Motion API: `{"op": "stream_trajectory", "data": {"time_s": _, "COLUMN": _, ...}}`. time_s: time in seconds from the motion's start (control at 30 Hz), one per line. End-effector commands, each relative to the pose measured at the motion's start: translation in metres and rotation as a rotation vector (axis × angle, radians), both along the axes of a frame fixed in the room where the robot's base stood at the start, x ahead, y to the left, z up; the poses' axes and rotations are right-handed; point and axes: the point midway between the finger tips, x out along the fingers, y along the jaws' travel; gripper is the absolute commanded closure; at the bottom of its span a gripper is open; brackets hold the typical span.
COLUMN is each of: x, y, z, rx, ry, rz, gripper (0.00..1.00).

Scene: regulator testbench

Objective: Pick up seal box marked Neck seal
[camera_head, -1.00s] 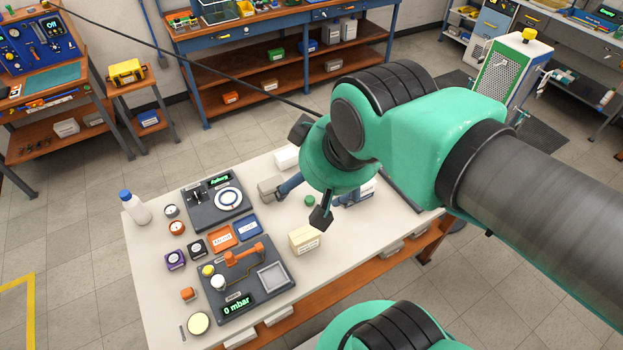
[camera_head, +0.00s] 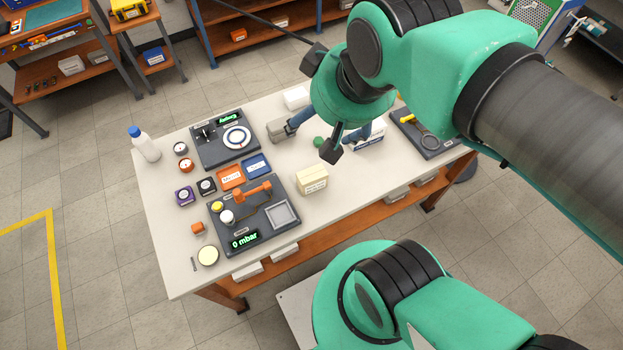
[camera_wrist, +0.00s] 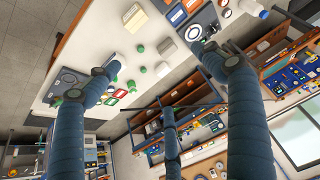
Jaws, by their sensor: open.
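My gripper (camera_head: 326,138) is open and empty above the white table (camera_head: 170,215), with dark blue fingers spread wide; in the wrist view the fingers (camera_wrist: 156,62) point at the tabletop. Several small boxes stand there: a cream box (camera_head: 312,180) nearest me, a grey box (camera_head: 277,131) by the left finger, a white box (camera_head: 297,97) behind, and a blue-and-white box (camera_head: 368,141) partly hidden by the right finger. The cream box also shows in the wrist view (camera_wrist: 135,18). Labels are too small to read, so I cannot tell which is marked Neck seal.
A test panel reading 0 mbar (camera_head: 252,222) and a dark dial panel (camera_head: 222,140) fill the table's left half. A white bottle (camera_head: 145,145) stands at the far left corner. The table's near middle is bare.

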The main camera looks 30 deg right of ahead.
Motion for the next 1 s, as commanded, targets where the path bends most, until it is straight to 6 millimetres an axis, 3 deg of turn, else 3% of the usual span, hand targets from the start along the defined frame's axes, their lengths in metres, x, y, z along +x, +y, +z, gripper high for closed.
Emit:
{"op": "stream_trajectory", "data": {"time_s": 0.1, "x": 0.0, "y": 0.0, "z": 0.0, "rx": 0.0, "ry": 0.0, "rz": 0.0, "gripper": 0.22}}
{"op": "stream_trajectory", "data": {"time_s": 0.57, "x": 0.006, "y": -0.001, "z": -0.006, "rx": 0.023, "ry": 0.018, "rz": -0.048, "gripper": 0.22}}
{"op": "stream_trajectory", "data": {"time_s": 0.77, "x": 0.028, "y": -0.005, "z": -0.031, "rx": 0.1, "ry": 0.08, "rz": -0.22, "gripper": 0.22}}
{"op": "stream_trajectory", "data": {"time_s": 1.0, "x": 0.065, "y": -0.014, "z": -0.089, "rx": 0.229, "ry": 0.191, "rz": -0.582, "gripper": 0.22}}
